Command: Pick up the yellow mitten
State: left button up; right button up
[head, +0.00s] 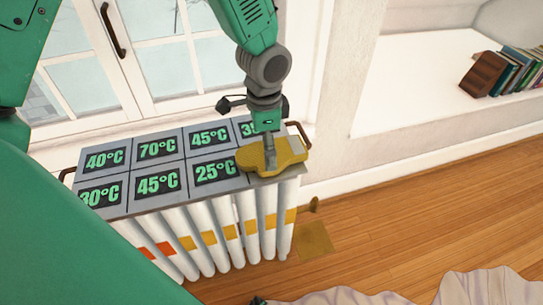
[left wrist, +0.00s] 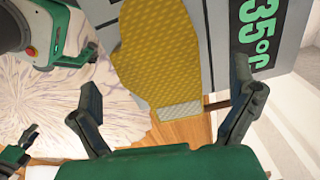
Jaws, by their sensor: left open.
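The yellow mitten (head: 290,152) lies on the right end of the grey panelled top of the white radiator. It has a textured surface and a pale cuff, and it fills the upper middle of the left wrist view (left wrist: 158,55). My left gripper (head: 268,142) points down over the mitten and hides part of it. In the left wrist view its two dark fingers (left wrist: 165,80) are spread wide, with the mitten showing between and beyond them. Nothing is held. Dark parts at the lower left of that view may be my right gripper (left wrist: 18,150); its state is unclear.
The radiator top (head: 122,209) carries several temperature labels and has brown end handles. A window (head: 165,50) stands behind. Books (head: 515,72) sit on a white ledge at right. Wood floor (head: 430,205) is open at right. Pale crumpled cloth (head: 480,288) lies at the bottom.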

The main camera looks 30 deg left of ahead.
pick_arm(q)
jog(key=f, duration=0.2)
jog(key=f+b, duration=0.1)
jog(key=f, duration=0.1)
jog(key=shift+d, duration=0.35)
jog(key=shift+a+r, duration=0.1)
jog(key=shift+a, duration=0.1)
jog(key=c, duration=0.3)
jog(key=shift+a, duration=0.1)
jog(key=c, duration=0.8)
jog(key=shift+o, duration=0.2)
jog(key=shift+c, duration=0.2)
